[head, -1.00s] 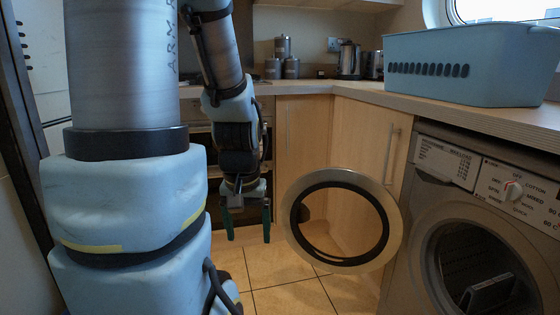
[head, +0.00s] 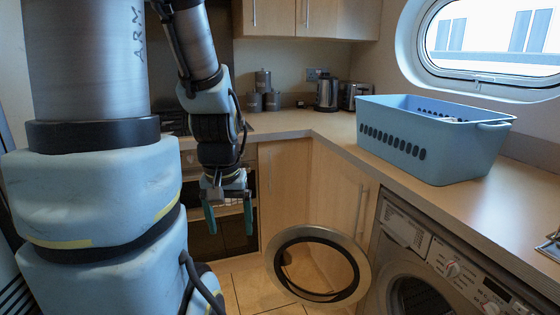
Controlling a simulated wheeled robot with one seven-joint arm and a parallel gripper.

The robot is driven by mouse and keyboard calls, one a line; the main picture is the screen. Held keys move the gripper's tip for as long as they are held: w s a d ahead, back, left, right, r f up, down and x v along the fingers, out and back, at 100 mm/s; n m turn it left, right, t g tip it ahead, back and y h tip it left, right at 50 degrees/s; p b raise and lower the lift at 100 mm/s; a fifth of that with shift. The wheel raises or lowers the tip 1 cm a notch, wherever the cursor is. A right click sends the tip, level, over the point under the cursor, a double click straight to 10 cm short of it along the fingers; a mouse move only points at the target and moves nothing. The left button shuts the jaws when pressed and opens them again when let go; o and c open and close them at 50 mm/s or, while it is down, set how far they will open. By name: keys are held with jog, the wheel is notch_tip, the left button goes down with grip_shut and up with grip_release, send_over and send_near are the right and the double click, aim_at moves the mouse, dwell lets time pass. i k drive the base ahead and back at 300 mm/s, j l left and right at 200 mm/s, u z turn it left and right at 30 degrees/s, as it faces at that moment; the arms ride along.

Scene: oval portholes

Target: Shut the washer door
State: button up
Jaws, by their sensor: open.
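The washer (head: 455,268) stands under the counter at the lower right. Its round door (head: 357,265), a grey ring with a dark inner rim and a clear middle, is swung wide open to the left of the washer. The washer's opening (head: 418,297) shows only in part at the bottom edge. My gripper (head: 230,220) points down, open and empty, to the left of the door and apart from it in the picture. How far it is from the door in depth I cannot tell.
The counter (head: 345,140) runs along the back and right, with a blue basket (head: 450,165) on it. A kettle (head: 326,93), a toaster (head: 355,95) and canisters (head: 263,88) stand at the back. Wooden cupboards (head: 285,185) lie behind the door. Some tiled floor (head: 250,285) is clear.

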aim_at(276, 254)
jog(key=i+j, duration=0.15)
jog(key=i, duration=0.3)
jog(key=i+j+u, duration=0.1)
jog(key=i, duration=0.35)
jog(key=i+j, duration=0.15)
jog(key=i, duration=0.25)
